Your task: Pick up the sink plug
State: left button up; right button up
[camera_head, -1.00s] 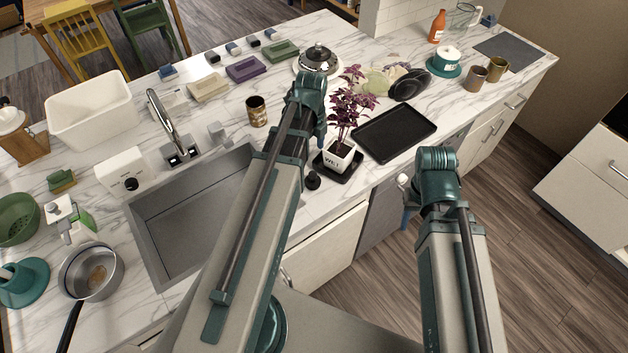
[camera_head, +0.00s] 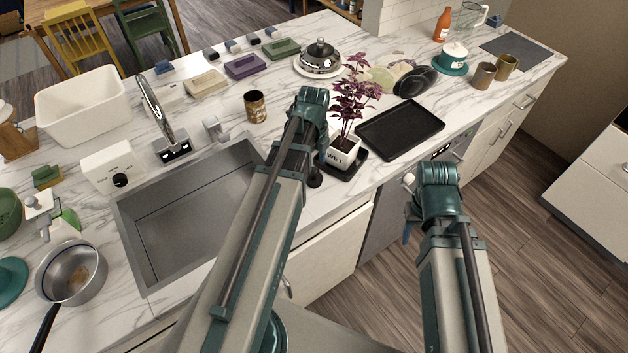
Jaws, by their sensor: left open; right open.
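A small black knob-shaped thing, likely the sink plug (camera_head: 315,180), stands on the marble counter just right of the grey sink (camera_head: 187,225). My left forearm covers part of it. My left gripper (camera_head: 322,156) points down beside the potted plant, close above the plug; only a blue finger edge shows past my wrist, and I cannot tell whether it touches anything. My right gripper (camera_head: 407,232) hangs in front of the counter edge, well to the right of the plug; a blue finger shows and nothing is seen in it. Both are open.
A purple plant in a white pot (camera_head: 343,152) stands on a black saucer right behind the plug. A black tray (camera_head: 400,130) lies to its right. The faucet (camera_head: 165,120) and a brown can (camera_head: 255,107) are behind the sink. A saucepan (camera_head: 72,270) is at left.

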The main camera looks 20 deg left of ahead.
aim_at(314, 170)
pick_arm(q)
notch_tip(314, 170, down, 5)
jog(key=b, duration=0.4)
jog(key=shift+d+r, duration=0.15)
jog(key=shift+r, duration=0.1)
jog(key=c, duration=1.1)
jog(key=shift+r, duration=0.15)
notch_tip(314, 170, up, 10)
jog(key=p, duration=1)
